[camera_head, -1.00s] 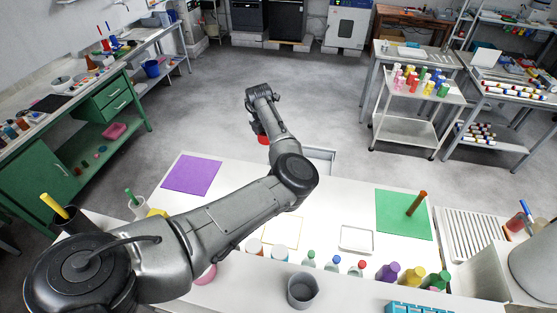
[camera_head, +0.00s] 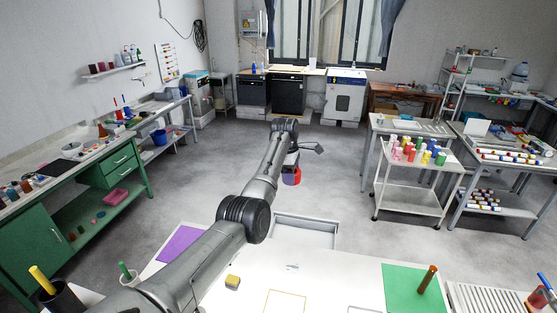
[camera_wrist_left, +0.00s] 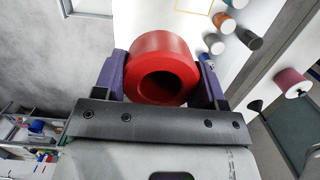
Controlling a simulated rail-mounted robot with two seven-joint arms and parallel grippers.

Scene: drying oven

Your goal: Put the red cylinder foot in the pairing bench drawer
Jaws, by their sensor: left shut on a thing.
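The red cylinder foot (camera_wrist_left: 160,68) is a thick red ring with a hollow middle. In the left wrist view it sits between the two purple fingers of my left gripper (camera_wrist_left: 159,80), which is shut on it. In the head view the foot (camera_head: 291,177) hangs from my left gripper (camera_head: 291,168), in the air beyond the white bench (camera_head: 330,285). An open grey drawer (camera_head: 305,229) sticks out of the bench's far edge. The held foot appears above and slightly left of it in the picture, apart from it. My right gripper is not in view.
The bench holds a purple mat (camera_head: 178,243), a small yellow block (camera_head: 233,283) and a green mat (camera_head: 400,285) with a brown upright rod (camera_head: 427,280). A white trolley (camera_head: 412,175) stands beyond on the right. The grey floor (camera_head: 220,165) between is clear.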

